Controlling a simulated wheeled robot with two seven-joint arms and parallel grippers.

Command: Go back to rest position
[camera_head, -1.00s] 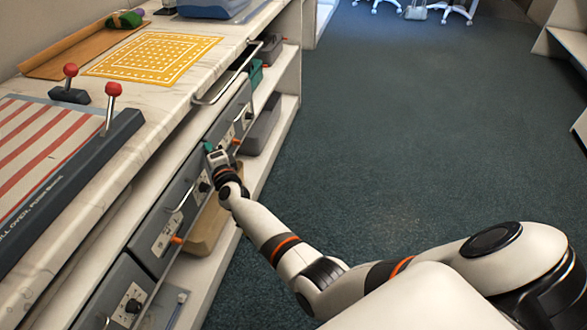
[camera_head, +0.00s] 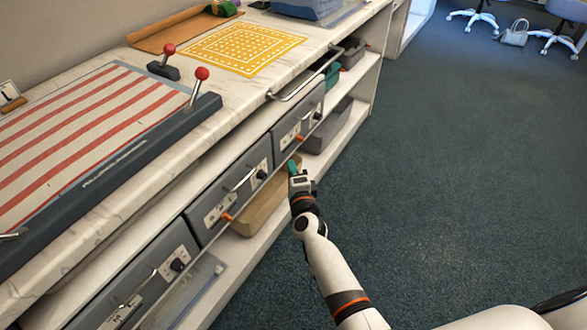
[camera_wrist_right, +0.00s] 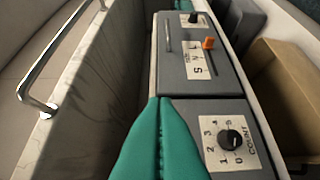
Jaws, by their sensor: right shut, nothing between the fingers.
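My right gripper (camera_head: 292,165), with green fingertips, is shut and empty. In the head view it is beside the fronts of the grey drawer units (camera_head: 232,192), just below the counter. In the right wrist view its green fingers (camera_wrist_right: 159,102) are pressed together, next to a grey panel (camera_wrist_right: 236,138) with a black dial (camera_wrist_right: 232,140) marked COUNT. I cannot tell whether the fingers touch the panel. My left gripper is not in view.
The marble counter (camera_head: 232,112) carries a striped board (camera_head: 85,130), two red-knobbed levers (camera_head: 202,74) and a yellow patterned mat (camera_head: 245,48). A metal rail (camera_head: 305,78) juts from its front edge. Tan and grey bins sit on the lower shelves.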

